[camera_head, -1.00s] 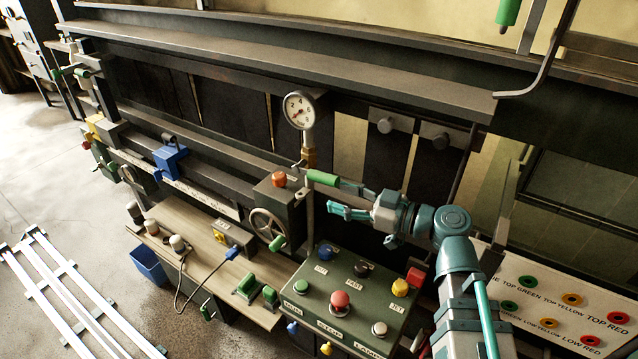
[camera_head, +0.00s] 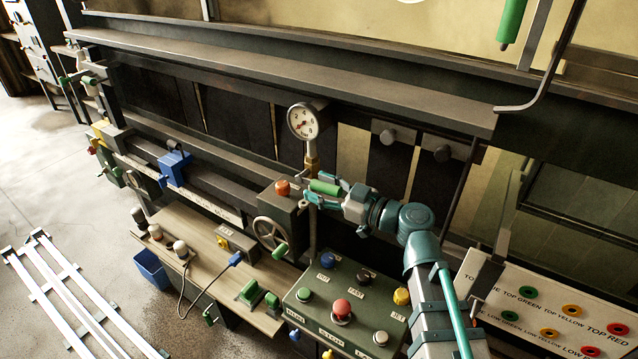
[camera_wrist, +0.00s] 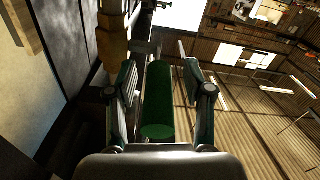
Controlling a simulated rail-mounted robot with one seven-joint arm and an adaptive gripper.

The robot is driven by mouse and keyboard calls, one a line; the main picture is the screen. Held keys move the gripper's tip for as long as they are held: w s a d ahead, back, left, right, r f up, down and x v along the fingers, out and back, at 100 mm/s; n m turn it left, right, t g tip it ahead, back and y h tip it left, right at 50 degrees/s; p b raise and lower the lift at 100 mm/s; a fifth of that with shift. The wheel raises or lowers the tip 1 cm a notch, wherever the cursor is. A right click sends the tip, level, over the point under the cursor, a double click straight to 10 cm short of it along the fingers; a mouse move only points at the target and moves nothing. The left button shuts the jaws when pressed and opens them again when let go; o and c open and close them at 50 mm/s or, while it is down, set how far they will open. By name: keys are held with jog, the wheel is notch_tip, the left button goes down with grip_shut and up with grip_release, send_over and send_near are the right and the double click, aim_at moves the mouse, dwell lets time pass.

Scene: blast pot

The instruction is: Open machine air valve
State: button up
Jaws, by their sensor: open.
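The valve handle (camera_head: 325,187) is a green cylinder below the round pressure gauge (camera_head: 303,121), beside the brass pipe fitting (camera_head: 312,164). My gripper (camera_head: 322,187) is open, with its fingers on either side of the green handle. In the wrist view the green handle (camera_wrist: 159,100) lies lengthwise between the two fingers of my gripper (camera_wrist: 160,78). Thin gaps seem to show on both sides of it. The far end of the handle and its joint to the valve are partly hidden.
A dark box with an orange knob (camera_head: 282,187) and a handwheel (camera_head: 268,231) stands just left of the handle. The green button panel (camera_head: 345,300) lies below my arm. A label board (camera_head: 555,308) is at the lower right. A dark rail runs above the gauge.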

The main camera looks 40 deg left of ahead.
jog(key=shift+a, duration=0.3)
grip_shut()
dwell(0.3)
